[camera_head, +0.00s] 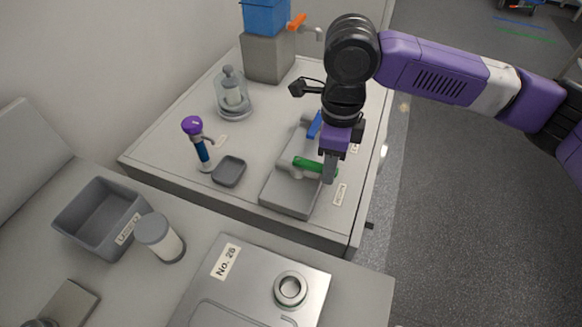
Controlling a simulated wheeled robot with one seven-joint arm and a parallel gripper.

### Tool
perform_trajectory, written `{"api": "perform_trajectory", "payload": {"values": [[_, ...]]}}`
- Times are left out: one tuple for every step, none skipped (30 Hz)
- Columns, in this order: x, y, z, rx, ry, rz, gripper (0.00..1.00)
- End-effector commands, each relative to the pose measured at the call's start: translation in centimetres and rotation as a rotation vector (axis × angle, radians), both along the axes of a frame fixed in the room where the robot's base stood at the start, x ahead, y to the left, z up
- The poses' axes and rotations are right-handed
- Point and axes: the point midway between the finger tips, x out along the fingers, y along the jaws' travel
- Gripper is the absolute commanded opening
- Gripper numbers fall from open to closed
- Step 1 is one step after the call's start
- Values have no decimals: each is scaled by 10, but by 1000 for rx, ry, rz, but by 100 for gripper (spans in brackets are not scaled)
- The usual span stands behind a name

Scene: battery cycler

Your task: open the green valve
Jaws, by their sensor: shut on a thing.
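The green valve (307,164) is a green lever handle on a grey valve block (287,194) on the raised bench. Its handle points to the right in the view. My gripper (329,177) comes down from above and is shut on the right end of the green handle. The gripper hides that end of the handle. A blue handle (314,125) is on the same block, behind the green one and partly hidden by my gripper.
A small grey tray (229,171) and a purple-topped tool (200,145) stand left of the block. A glass jar (233,95) and a blue box with an orange tap (297,22) stand farther back. A grey bin (82,223) and a steel plate (215,284) are in front.

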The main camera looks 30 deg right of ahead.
Motion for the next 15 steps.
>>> {"api": "perform_trajectory", "payload": {"values": [[2, -2, 12, -4, -6, -3, 32], [2, -2, 16, -4, -6, -3, 32], [2, -3, 21, -4, -6, -3, 32], [2, -3, 24, -5, -7, -3, 32], [3, -3, 27, -4, -8, -3, 32], [3, -3, 32, -4, -8, -4, 32], [3, -4, 35, -5, -8, -4, 32], [3, -4, 38, -5, -7, -3, 32], [3, -4, 42, -5, -7, -3, 32], [3, -4, 45, -5, -5, -3, 32], [3, -4, 49, -5, -5, -2, 32], [3, -4, 53, -4, -5, -2, 32], [3, -4, 56, -4, -5, -2, 32], [3, -4, 59, -3, -4, -2, 32], [3, -3, 63, -2, -3, -1, 32]]}}
